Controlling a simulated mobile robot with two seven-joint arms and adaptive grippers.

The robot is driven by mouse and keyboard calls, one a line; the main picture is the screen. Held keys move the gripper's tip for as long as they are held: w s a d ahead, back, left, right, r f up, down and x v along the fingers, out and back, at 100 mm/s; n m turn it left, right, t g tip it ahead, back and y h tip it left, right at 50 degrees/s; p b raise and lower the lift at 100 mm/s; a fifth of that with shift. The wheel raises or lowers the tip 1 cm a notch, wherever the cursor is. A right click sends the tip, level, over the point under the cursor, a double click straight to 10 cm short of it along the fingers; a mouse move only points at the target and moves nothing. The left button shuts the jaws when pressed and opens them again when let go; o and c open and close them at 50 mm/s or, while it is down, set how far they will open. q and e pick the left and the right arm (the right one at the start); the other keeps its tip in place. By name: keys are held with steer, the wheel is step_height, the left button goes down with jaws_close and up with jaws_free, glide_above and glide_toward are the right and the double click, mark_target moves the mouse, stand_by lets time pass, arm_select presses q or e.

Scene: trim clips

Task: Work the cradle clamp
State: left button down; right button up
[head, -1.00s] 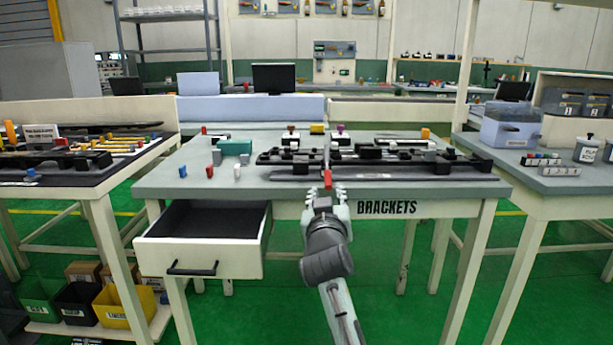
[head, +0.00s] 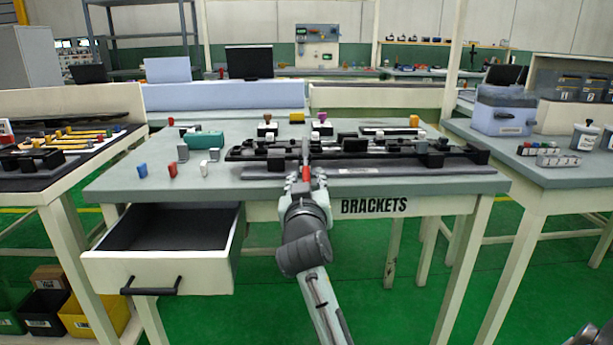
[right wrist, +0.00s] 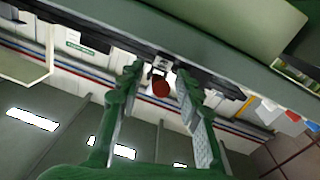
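The cradle clamp shows as a red-tipped handle (head: 306,173) at the front edge of a long black fixture (head: 270,152) on the bench. My right gripper (head: 306,181) is just in front of the bench edge, its fingers pointing up at the handle. In the right wrist view, the right gripper (right wrist: 166,90) is open, with a finger on each side of the round red handle end (right wrist: 161,88). Gaps show beside the red end, and the fingers are not shut on it. The clamp's jaw is too small to make out.
An open, empty drawer (head: 168,276) sticks out at the bench's front left. Small blue, red and white pieces and a teal block (head: 205,140) stand on the left of the bench top (head: 115,183). A neighbouring bench (head: 560,183) stands at the right.

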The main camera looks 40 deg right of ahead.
stand_by(0.3)
jaws_close()
stand_by(0.3)
